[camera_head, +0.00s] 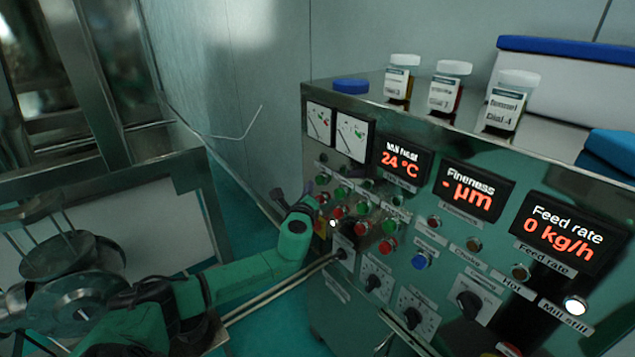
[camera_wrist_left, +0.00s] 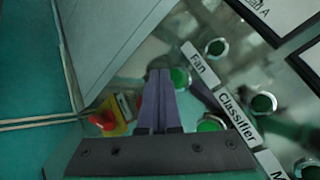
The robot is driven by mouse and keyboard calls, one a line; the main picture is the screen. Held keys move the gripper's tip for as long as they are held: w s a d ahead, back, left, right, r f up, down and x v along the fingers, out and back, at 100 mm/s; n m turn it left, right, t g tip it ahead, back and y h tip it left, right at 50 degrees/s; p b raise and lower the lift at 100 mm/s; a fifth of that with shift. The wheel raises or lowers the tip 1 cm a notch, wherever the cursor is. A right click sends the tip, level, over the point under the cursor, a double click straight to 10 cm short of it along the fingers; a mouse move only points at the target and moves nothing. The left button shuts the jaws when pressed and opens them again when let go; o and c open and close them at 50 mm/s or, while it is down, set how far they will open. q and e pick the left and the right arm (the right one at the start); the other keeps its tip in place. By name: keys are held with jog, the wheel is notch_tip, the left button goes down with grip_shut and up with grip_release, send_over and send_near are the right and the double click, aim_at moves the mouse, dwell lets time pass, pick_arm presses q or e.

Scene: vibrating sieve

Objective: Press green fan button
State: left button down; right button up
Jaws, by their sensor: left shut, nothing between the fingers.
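The control panel (camera_head: 440,235) has rows of small buttons. In the left wrist view the "Fan" label (camera_wrist_left: 197,63) sits between a green button (camera_wrist_left: 180,78) on its lower left and another green button (camera_wrist_left: 215,47) on its upper right. I cannot tell from the label alone which one is the fan's. My left gripper (camera_wrist_left: 160,72) is shut and empty, its fingertips overlapping the edge of the lower-left button in view. Contact cannot be told. In the head view my left gripper (camera_head: 309,190) is at the panel's left end, its tips partly hidden among the controls. My right gripper is not in view.
A red emergency knob on a yellow plate (camera_wrist_left: 108,119) lies left of the fingers. A green button (camera_wrist_left: 210,123) by the "Classifier" label (camera_wrist_left: 240,117) is close on the right. Labelled jars (camera_head: 447,87) stand on the panel's top. Free floor (camera_head: 245,205) lies left of the panel.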

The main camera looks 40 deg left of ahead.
pick_arm(q)
jog(key=shift+w+d, duration=0.1)
jog(key=shift+w, duration=0.25)
jog(key=shift+w+d, duration=0.15)
jog(key=shift+w, duration=0.35)
dwell(0.7)
jog(key=shift+s, duration=0.15)
jog(key=shift+s+a, duration=0.25)
jog(key=shift+s, duration=0.5)
jog(key=s, duration=0.2)
jog(key=s+a+p, duration=0.1)
jog(key=s, duration=0.1)
jog(key=shift+s+a, duration=0.2)
jog(key=shift+s, duration=0.15)
jog(key=shift+f, duration=0.1)
dwell(0.7)
